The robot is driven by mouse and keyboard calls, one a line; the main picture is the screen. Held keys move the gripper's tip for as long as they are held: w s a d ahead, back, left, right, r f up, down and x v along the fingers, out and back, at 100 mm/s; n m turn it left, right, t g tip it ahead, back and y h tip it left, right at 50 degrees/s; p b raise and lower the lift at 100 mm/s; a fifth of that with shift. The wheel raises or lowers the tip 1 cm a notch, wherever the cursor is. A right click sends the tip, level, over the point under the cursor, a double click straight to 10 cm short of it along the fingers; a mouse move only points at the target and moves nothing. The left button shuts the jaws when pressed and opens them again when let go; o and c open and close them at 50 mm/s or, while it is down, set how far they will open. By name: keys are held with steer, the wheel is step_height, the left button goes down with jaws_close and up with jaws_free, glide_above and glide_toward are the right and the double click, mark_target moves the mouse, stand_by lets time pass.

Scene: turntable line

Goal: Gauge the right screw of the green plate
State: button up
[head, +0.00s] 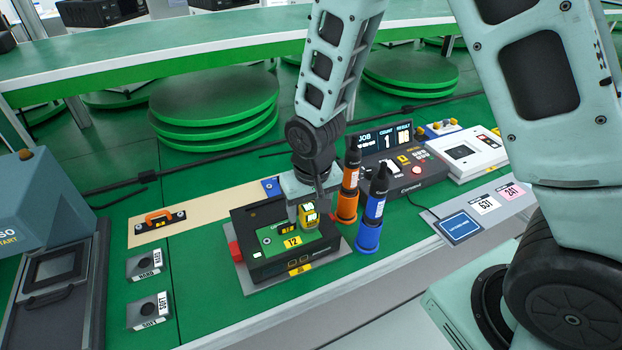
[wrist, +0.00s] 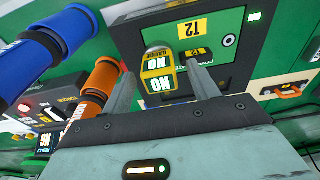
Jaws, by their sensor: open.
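A yellow gauge (head: 309,216) with white and green faces stands at the plate's right part. In the wrist view the gauge (wrist: 158,82) shows lettering that looks like NO. My gripper (head: 306,208) is open, its fingers on either side of the gauge in the wrist view (wrist: 163,85); contact cannot be told. One screw (wrist: 229,40) shows at the plate's left end. The right screw is not visible, with the gauge over that area.
An orange holder (head: 347,206) and a blue holder (head: 368,237), each with an upright tool, stand close right of the fixture. A black console (head: 403,178) is behind them.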

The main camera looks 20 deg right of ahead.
mark_target(313, 228)
step_height(313, 228, up, 16)
steer(key=s, duration=0.2)
steer(key=shift+r, duration=0.25)
stand_by(0.6)
